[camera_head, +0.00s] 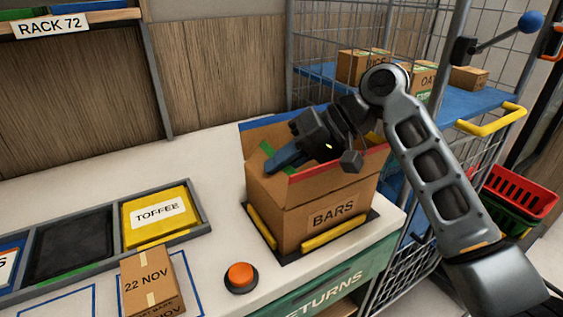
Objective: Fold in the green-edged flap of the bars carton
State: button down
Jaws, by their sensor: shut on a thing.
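The brown bars carton (318,215) stands on the white counter in a dark base with yellow bars. The fingers and wrist hide much of the flap and of the carton's opening.
An orange button (240,276) and a small box marked 22 NOV (152,283) are on the counter left of the carton. A wire cage cart (398,42) with cartons stands behind.

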jog(key=shift+w+d+f+g+y+p, duration=0.1)
jog(key=shift+d+f+g+y+p, duration=0.15)
jog(key=shift+g+y+p, duration=0.35)
jog(key=c, duration=1.3)
grip_release()
jog(key=shift+c, duration=0.2)
notch_tip(320, 180, up, 4)
jog(key=shift+r+b, duration=0.2)
jog(key=shift+b, duration=0.4)
jog(key=s+d+r, duration=0.1)
jog(key=d+r, duration=0.1)
jog(key=d, duration=0.1)
jog(key=s+d+r, duration=0.1)
jog(key=d+r, duration=0.1)
jog(key=d, duration=0.2)
jog(key=s+d+r+b, duration=0.1)
jog(key=d+r, duration=0.1)
jog(key=d, duration=0.2)
jog(key=shift+r, duration=0.3)
